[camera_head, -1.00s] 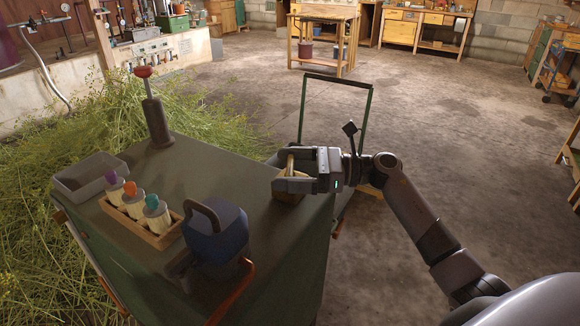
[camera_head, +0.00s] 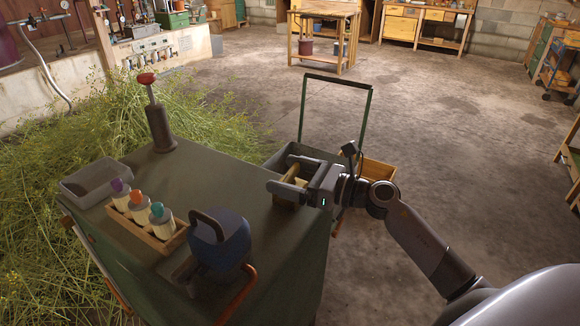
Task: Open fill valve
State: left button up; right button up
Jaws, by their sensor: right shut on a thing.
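My right gripper (camera_head: 284,182) is over the right edge of the green worktop (camera_head: 245,165), its fingers pointing left. It is shut on a small tan wooden piece (camera_head: 300,183), which the fingers mostly hide. A grey cylinder with a red knob (camera_head: 147,79) on a rod stands upright at the worktop's far corner, apart from the gripper. I cannot tell whether this is the fill valve. Pipes and gauges (camera_head: 62,20) show at the upper left, too small to make out a valve for certain. My left gripper is not in view.
On the worktop are a grey tray (camera_head: 67,193), a wooden rack (camera_head: 181,240) of bottles with purple, orange and teal tops, and a blue vessel (camera_head: 222,248) with a dark handle. Cut herbs (camera_head: 45,245) heap at the left. The floor (camera_head: 440,130) is largely clear.

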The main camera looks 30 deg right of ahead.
jog(key=shift+r+m+t+h+p, duration=0.2)
jog(key=shift+m+t+h+p, duration=0.3)
jog(key=shift+m+h+p, duration=0.15)
jog(key=shift+f+m+t+h+p, duration=0.15)
jog(key=shift+m+t+h+p, duration=0.2)
jog(key=shift+h+p, duration=0.3)
jog(key=o, duration=0.8)
jog(key=b+v, duration=0.1)
jog(key=v, duration=0.6)
jog(key=shift+f+b, duration=0.1)
jog(key=shift+b, duration=0.3)
jog(key=shift+s, duration=0.1)
